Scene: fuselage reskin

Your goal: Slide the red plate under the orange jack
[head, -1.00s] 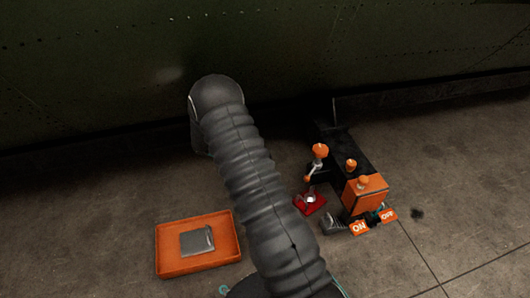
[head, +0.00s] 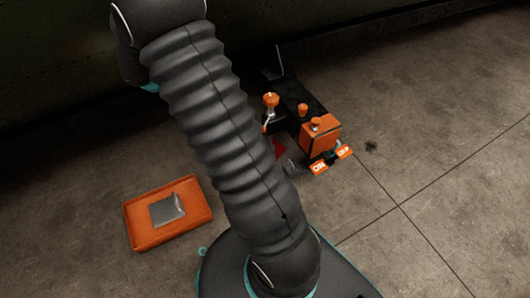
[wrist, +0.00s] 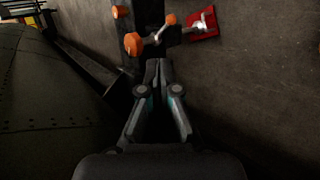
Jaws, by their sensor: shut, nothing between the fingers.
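The red plate (wrist: 203,35) lies on the floor, with a silver foot-like part over its middle. In the head view only a sliver of the red plate (head: 280,148) shows beside my arm. The orange jack (wrist: 133,43) has orange knobs and a silver rod leading toward the plate. Its top knob also shows in the head view (head: 271,99). I cannot tell whether the jack's foot rests on the plate. My gripper (wrist: 158,65) is shut and empty, short of the jack and below it in the wrist view. My arm hides the gripper in the head view.
A black unit with an orange box (head: 320,135) and ON/OFF tags stands beside the jack. An orange tray (head: 138,222) holding a grey metal piece (head: 166,209) lies left of my arm. A dark riveted wall runs behind. The floor at right is clear.

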